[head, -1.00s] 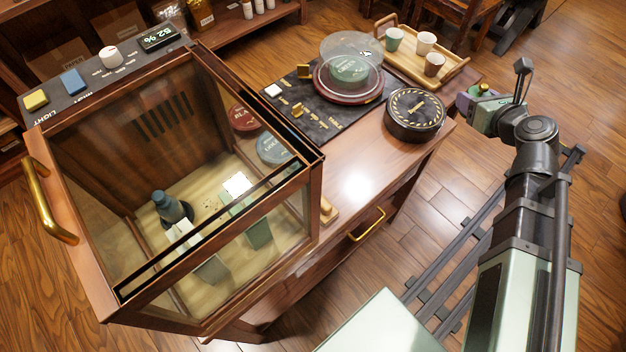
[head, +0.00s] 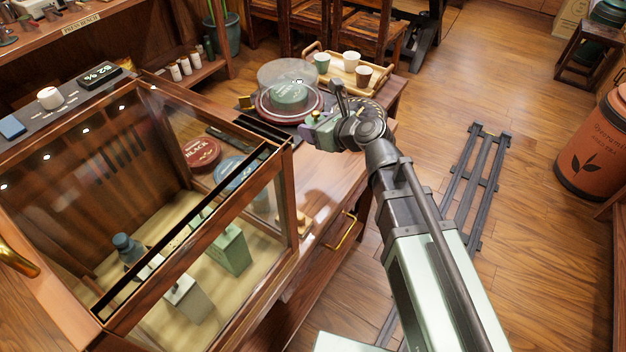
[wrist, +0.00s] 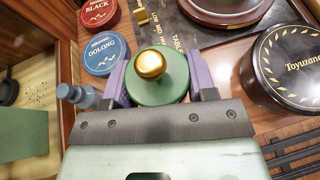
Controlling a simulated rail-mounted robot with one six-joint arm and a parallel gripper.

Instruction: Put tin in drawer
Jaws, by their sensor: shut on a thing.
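My gripper (head: 312,127) is shut on a small round green tin with a gold knob on top. In the wrist view the tin (wrist: 157,93) sits upright between the two purple fingers of my gripper (wrist: 160,85). In the head view the gripper is over the right part of the wooden counter, in front of the glass dome. The drawer (head: 325,250) is in the counter's front, with a brass handle (head: 343,231); it looks shut. The tin's underside is hidden.
A glass cabinet (head: 290,205) fills the left. Red (wrist: 98,12) and blue (wrist: 106,54) tins lie near the gripper, a large black tin (wrist: 292,62) to its right. The domed stand (head: 290,85) and cup tray (head: 375,88) are behind. Floor in front of the drawer is partly clear.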

